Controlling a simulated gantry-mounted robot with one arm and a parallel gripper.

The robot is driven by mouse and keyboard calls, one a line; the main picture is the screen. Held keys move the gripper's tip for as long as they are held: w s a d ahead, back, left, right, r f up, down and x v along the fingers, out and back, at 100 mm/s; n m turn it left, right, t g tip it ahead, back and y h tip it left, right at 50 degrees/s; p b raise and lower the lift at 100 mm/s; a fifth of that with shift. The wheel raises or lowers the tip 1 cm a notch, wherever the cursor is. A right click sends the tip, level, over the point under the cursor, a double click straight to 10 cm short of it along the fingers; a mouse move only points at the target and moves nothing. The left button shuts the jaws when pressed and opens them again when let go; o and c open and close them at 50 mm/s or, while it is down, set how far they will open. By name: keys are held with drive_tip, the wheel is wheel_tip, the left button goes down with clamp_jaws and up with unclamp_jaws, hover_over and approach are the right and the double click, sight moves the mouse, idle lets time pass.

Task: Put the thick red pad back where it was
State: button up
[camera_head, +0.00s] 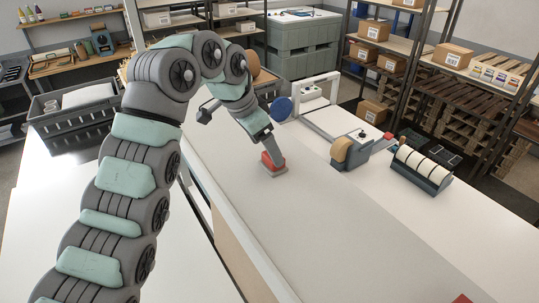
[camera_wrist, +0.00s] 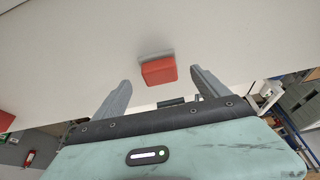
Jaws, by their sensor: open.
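A red pad (camera_head: 271,161) with a grey layer along one side is on the white worktop, right at the end of my gripper (camera_head: 267,151). In the wrist view the same red pad (camera_wrist: 159,72) lies ahead of the gap between my two spread fingers, which do not grip it. A second red piece (camera_head: 462,299) is cut off by the bottom edge of the head view. A red piece (camera_wrist: 5,121) also shows at the left edge of the wrist view. I cannot tell its thickness.
A tape dispenser (camera_head: 349,153) and a dark holder with white rolls (camera_head: 420,168) stand to the right. A white frame (camera_head: 312,96) stands behind, near a blue disc (camera_head: 281,109). A dark crate (camera_head: 75,122) is at the left. The worktop (camera_head: 345,235) in front of the pad is clear.

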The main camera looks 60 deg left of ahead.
drive_tip(key=p+v, duration=0.2)
drive_tip(key=v, duration=0.5)
drive_tip(key=shift+r+p, duration=0.2)
drive_tip(key=shift+p, duration=0.1)
